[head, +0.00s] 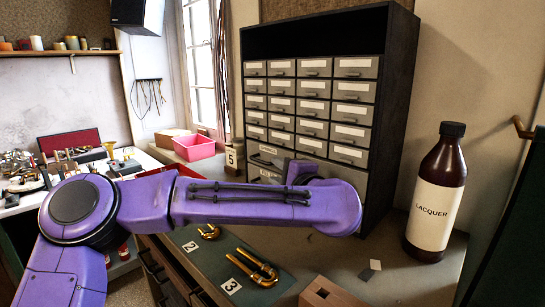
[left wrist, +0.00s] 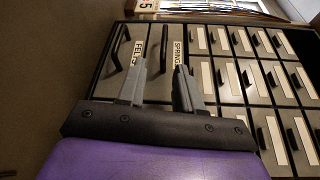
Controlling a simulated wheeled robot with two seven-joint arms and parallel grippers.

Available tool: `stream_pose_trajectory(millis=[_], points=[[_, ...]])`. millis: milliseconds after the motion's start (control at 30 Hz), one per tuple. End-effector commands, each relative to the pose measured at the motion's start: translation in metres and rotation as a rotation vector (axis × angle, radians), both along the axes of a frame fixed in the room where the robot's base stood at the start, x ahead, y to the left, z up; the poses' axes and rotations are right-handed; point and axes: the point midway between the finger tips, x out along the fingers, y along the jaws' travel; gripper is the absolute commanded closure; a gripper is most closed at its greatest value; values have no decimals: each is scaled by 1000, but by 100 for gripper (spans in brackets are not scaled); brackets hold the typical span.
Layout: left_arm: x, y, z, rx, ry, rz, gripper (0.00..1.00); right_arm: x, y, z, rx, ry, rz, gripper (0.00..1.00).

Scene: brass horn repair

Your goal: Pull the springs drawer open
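The springs drawer (left wrist: 178,52) has a white label reading SPRING and a dark bar handle (left wrist: 162,47); it shows in the left wrist view beside the felts drawer (left wrist: 138,48). My left gripper (left wrist: 160,67) is open, its two grey fingers apart with the springs handle lying between them in that view. I cannot tell whether the fingers touch the handle. The drawer looks closed. In the head view my purple left arm crosses in front of the lower part of the drawer cabinet (head: 382,100) and hides most of the wide drawers. My right gripper is not in view.
Rows of small labelled drawers (head: 312,87) fill the cabinet above. A brown lacquer bottle (head: 437,195) stands right of it. A green mat (head: 215,265) with brass parts (head: 255,268) lies in front. A pink bin (head: 194,147) stands to the left.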

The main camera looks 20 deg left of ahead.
Motion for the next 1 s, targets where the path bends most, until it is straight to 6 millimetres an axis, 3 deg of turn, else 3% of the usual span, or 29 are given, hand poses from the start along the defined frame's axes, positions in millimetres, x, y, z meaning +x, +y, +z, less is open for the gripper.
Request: stream_pose_trajectory(millis=[167, 433, 600, 833, 867, 967, 1000], points=[[15, 23, 5, -2, 0, 3, 65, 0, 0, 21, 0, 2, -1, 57], [64, 66, -7, -1, 10, 4, 65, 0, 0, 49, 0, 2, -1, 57], [76, 77, -12, 0, 8, 2, 65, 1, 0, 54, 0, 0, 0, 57], [76, 77, -13, 0, 6, 0, 65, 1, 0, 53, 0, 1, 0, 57], [76, 77, -13, 0, 6, 0, 68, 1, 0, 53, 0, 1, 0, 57], [76, 77, -13, 0, 7, 1, 100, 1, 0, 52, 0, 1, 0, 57], [76, 77, -13, 0, 7, 1, 100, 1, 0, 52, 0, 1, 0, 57]])
